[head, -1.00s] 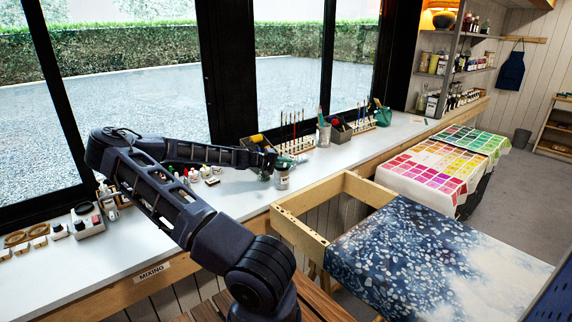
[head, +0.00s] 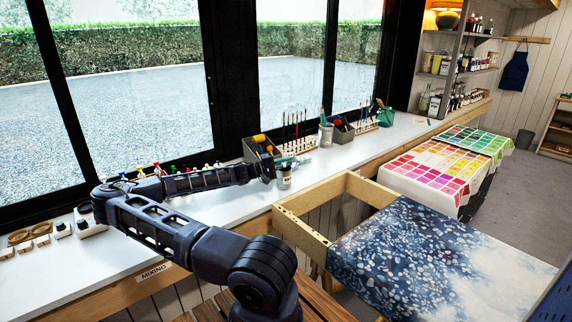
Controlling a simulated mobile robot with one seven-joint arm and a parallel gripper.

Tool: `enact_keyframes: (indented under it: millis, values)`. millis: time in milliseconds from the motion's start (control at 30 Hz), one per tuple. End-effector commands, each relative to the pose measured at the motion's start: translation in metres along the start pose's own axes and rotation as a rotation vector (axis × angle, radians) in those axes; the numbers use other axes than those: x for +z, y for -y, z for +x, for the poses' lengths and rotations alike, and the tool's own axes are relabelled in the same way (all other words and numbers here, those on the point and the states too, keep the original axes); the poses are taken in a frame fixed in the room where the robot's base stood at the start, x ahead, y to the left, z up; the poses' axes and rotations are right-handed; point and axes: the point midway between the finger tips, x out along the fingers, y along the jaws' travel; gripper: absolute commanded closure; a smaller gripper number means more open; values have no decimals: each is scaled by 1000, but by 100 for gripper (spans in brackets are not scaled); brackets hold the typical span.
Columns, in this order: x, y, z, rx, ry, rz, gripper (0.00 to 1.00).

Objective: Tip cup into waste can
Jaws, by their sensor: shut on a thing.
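My gripper (head: 281,166) is small in the head view, at the middle of the long white counter. It is shut at a small pale grey cup (head: 285,182) with a dark band around it. The cup looks upright; whether its base touches the counter is hard to tell. The finger contact and the cup's contents are too small to make out.
The white counter (head: 225,205) runs under the windows. Brush racks (head: 297,143) and a dark box (head: 262,148) stand close behind my gripper. Several colour-capped bottles line the counter behind my forearm. A wooden frame (head: 318,240) with blue patterned cloth (head: 430,265) stands front right.

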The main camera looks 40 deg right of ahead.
Motion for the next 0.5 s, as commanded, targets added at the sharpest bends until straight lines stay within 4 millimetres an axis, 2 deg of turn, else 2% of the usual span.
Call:
enact_keyframes:
  millis: [500]
  values:
    - [-3, -2, -6, 192, -1, -79, 100]
